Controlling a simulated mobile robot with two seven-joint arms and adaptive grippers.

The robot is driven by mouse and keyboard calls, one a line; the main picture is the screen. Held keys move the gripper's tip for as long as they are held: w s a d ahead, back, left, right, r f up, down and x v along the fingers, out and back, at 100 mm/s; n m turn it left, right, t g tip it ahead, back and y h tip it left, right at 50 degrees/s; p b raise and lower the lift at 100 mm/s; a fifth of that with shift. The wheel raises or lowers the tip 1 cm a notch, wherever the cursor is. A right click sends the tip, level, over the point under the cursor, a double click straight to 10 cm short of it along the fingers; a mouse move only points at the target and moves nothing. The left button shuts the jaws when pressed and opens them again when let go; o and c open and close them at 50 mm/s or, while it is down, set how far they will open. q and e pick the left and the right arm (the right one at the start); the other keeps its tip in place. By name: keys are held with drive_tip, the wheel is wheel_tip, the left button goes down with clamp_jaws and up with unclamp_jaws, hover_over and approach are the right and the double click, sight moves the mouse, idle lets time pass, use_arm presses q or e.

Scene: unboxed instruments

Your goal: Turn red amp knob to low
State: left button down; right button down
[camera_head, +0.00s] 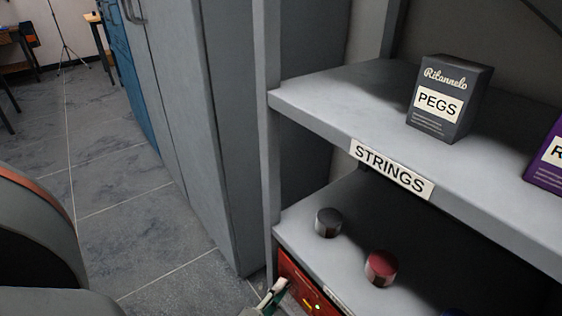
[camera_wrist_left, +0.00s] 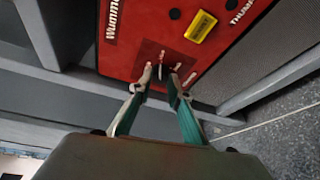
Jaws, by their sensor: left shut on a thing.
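The red amp (camera_head: 300,287) shows only in part at the bottom of the head view, under the edge of the lower shelf. Its red front panel (camera_wrist_left: 135,30) fills the top of the left wrist view, with partial white lettering and a yellow plate (camera_wrist_left: 200,27). My left gripper (camera_wrist_left: 162,72) reaches up to this panel, its fingertips closed around a small knob (camera_wrist_left: 162,60). The knob is mostly hidden and its setting cannot be read. The left gripper also shows in the head view (camera_head: 277,290), beside the amp. My right gripper is not in view.
Above the amp, a grey cylinder (camera_head: 328,222) and a red cylinder (camera_head: 381,268) stand on the lower shelf. A dark PEGS box (camera_head: 448,100) and a purple box (camera_head: 548,165) stand on the shelf labelled STRINGS (camera_head: 391,181). A grey cabinet (camera_head: 190,110) stands left; floor beyond is open.

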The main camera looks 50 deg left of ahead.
use_arm(q)
drive_tip(key=shift+m, duration=0.4)
drive_tip(key=c, duration=1.9)
unclamp_jaws()
wheel_tip(320, 180, up, 10)
drive_tip(key=shift+r, duration=0.1)
